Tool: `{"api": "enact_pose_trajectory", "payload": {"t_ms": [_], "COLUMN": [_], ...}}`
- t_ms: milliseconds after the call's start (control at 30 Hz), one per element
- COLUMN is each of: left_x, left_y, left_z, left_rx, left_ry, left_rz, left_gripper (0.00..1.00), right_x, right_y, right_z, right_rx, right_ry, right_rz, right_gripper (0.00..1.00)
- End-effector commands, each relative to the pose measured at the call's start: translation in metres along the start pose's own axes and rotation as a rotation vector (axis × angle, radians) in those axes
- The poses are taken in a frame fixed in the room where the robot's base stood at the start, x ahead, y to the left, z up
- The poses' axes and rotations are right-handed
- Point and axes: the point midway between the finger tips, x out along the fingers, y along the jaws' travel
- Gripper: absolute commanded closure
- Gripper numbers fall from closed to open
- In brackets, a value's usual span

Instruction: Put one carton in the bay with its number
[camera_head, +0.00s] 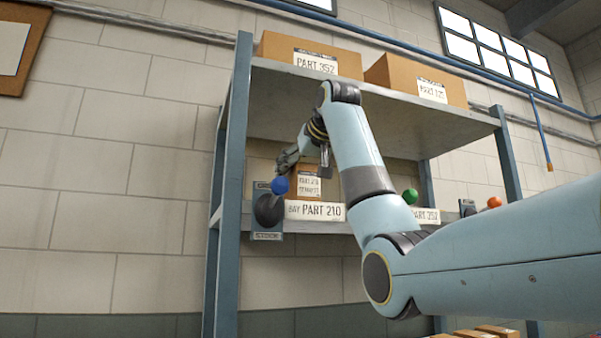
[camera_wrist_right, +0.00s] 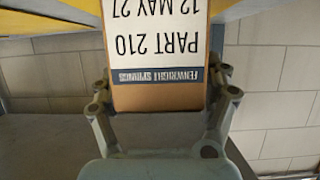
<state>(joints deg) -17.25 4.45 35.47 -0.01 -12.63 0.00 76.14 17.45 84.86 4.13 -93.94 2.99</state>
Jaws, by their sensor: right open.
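A brown carton (camera_head: 309,182) with a white label sits on the middle shelf, behind the bay plate reading PART 210 (camera_head: 315,211). In the right wrist view the carton's label (camera_wrist_right: 155,50) reads PART 210, upside down. My right gripper (camera_head: 286,163) is at the left end of that bay beside the carton. In the wrist view its fingers are open, one on each side of the carton's label end; I cannot tell whether they touch it. My left gripper is not in view.
Two larger cartons, PART 352 (camera_head: 310,52) and another (camera_head: 420,82), stand on the top shelf (camera_head: 400,115). A blue ball (camera_head: 279,185) and a dark disc (camera_head: 268,210) are by the left post (camera_head: 235,180). A green ball (camera_head: 410,196) marks further right. Cartons (camera_head: 497,330) show at the bottom.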

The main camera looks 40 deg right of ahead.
Motion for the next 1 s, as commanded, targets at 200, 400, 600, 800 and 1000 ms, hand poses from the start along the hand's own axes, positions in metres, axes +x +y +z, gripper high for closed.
{"api": "enact_pose_trajectory", "payload": {"t_ms": [200, 400, 600, 800, 1000], "left_x": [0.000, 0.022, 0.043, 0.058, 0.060], "left_y": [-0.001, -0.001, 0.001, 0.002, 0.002], "left_z": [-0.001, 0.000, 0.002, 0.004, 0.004], "left_rx": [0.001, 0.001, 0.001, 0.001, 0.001], "left_ry": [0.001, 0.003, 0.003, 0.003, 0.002], "left_rz": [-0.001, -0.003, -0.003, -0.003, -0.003], "left_gripper": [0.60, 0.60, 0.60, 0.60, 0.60], "right_x": [-0.003, -0.037, -0.082, -0.112, -0.121], "right_y": [0.000, 0.000, 0.000, -0.001, 0.000], "right_z": [-0.003, 0.000, 0.001, 0.000, -0.002], "right_rx": [0.000, 0.001, 0.000, 0.001, 0.000], "right_ry": [0.002, 0.008, 0.005, 0.003, 0.000], "right_rz": [0.000, -0.001, -0.001, -0.001, 0.000], "right_gripper": [0.19, 0.19, 0.19, 0.19, 0.19]}}
